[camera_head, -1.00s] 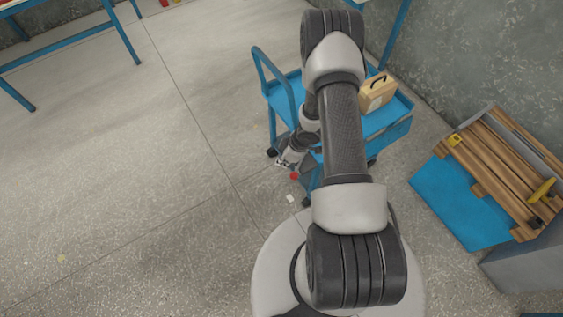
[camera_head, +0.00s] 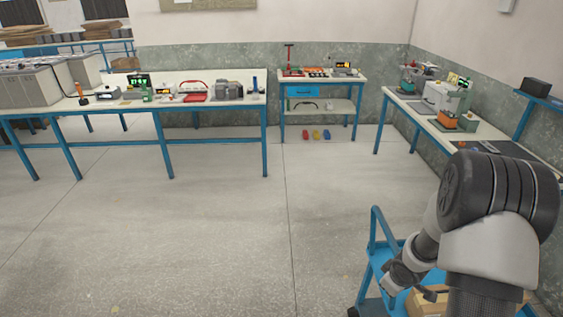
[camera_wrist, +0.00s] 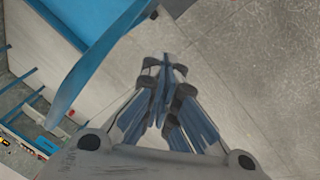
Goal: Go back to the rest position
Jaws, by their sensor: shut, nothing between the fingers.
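My gripper (camera_wrist: 164,75) shows in the wrist view with its fingers together and nothing between them. It hangs above bare concrete floor. A broad blue surface (camera_wrist: 90,35) lies close by at the upper left of the wrist view, apart from the fingertips.
A long workbench (camera_head: 217,105) stands at the left, a small bench (camera_head: 345,80) at the back and another bench (camera_head: 405,103) along the right wall. Small coloured bins (camera_head: 316,134) sit on the floor under the back bench. The middle floor is clear.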

